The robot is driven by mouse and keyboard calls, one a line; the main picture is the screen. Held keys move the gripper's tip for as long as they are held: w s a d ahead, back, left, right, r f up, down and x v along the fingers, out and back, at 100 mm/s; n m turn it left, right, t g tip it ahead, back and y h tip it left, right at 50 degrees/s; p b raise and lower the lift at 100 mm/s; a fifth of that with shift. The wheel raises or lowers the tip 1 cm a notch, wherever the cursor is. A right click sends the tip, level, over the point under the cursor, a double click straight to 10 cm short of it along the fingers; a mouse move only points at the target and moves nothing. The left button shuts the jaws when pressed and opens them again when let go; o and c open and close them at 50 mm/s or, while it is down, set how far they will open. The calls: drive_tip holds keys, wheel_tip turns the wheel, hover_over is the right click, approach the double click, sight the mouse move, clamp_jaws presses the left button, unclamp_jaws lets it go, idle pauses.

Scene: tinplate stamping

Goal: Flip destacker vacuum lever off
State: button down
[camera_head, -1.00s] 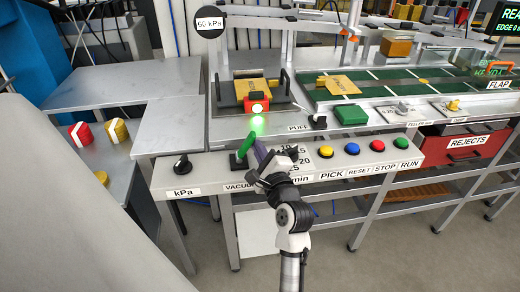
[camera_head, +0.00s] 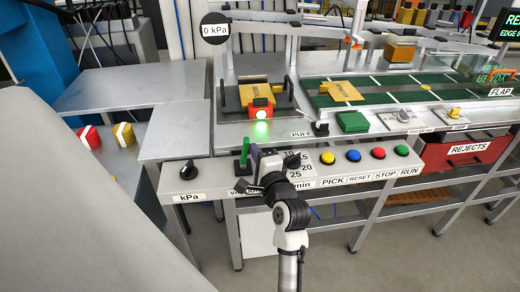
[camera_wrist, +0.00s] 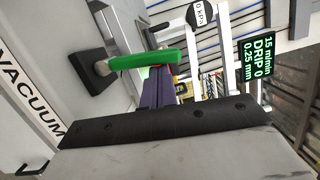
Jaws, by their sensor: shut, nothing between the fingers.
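The green vacuum lever (camera_head: 244,153) stands nearly upright on its dark base at the panel's left part, above the partly hidden VACUUM label (camera_head: 240,192). In the wrist view the lever (camera_wrist: 145,60) extends from its black base, close to my fingers. The round gauge (camera_head: 214,28) reads 0 kPa. The destacker (camera_head: 230,99) holds yellow sheets, with a lit green lamp in front.
A black kPa knob (camera_head: 188,171) is left of the lever. A rotary dial (camera_head: 292,160) is close to my gripper's right, then yellow, blue, red and green buttons (camera_head: 328,158). A bare grey table (camera_head: 172,130) is at left.

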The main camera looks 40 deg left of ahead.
drive_tip(key=n+p, duration=0.1)
drive_tip(key=s+a+r+n+p, duration=0.1)
drive_tip(key=n, duration=0.1)
drive_tip(key=shift+s+a+n+h, duration=0.15)
drive_tip(key=shift+s+n+h, duration=0.15)
drive_tip(key=shift+s+a+n+h+p, duration=0.25)
drive_tip(key=shift+s+a+n+p, duration=0.25)
drive_tip(key=shift+n, duration=0.35)
drive_tip(key=shift+s+a+n+h+p, duration=0.3)
drive_tip(key=shift+n+p, duration=0.3)
drive_tip(key=shift+n, duration=0.25)
drive_tip(key=shift+s+f, duration=0.1)
